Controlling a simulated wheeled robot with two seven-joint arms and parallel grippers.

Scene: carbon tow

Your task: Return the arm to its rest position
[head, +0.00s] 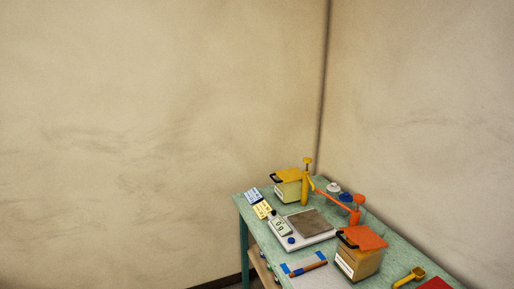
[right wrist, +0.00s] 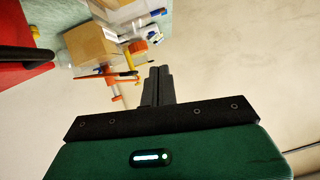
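My right gripper (right wrist: 159,72) shows in the right wrist view, with its two dark fingers together and nothing visible between them. It is off the table, with the table and its items beyond and to the left of the fingers. Neither of my grippers shows in the head view. My left gripper is in no view.
A green-topped table (head: 315,255) at lower right bears a scale (head: 303,228), a box with an orange lid (head: 360,262), a box with a yellow lid (head: 288,188), a yellow scoop (head: 409,277) and orange clamp-like parts (head: 355,214). Bare walls surround it.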

